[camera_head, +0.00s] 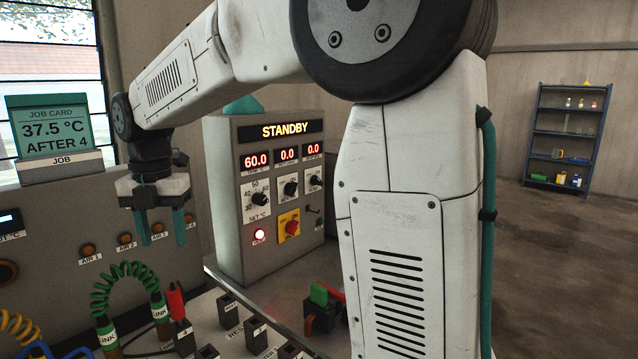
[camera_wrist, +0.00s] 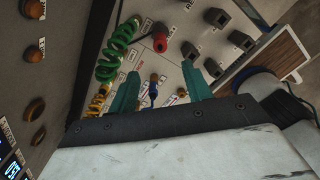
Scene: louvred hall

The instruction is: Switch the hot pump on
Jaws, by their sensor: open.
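A grey control cabinet (camera_head: 231,200) stands at the centre left of the head view. Its top display (camera_head: 285,130) reads STANDBY, and red readouts below show 60.0, 0.0 and 0.0. I cannot read which control is marked for the hot pump. My gripper (camera_head: 161,238) is open and empty, left of the cabinet and apart from it, its teal fingers pointing down. In the wrist view my gripper (camera_wrist: 160,70) is also empty.
A job card (camera_head: 48,130) reads 37.5 °C, AFTER 4. A sloping panel with AIR buttons (camera_head: 124,240) lies behind my gripper. A green coiled link cable (camera_head: 128,270), a red plug (camera_head: 175,300) and black sockets (camera_head: 228,306) lie below. A blue shelf (camera_head: 568,135) stands far right.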

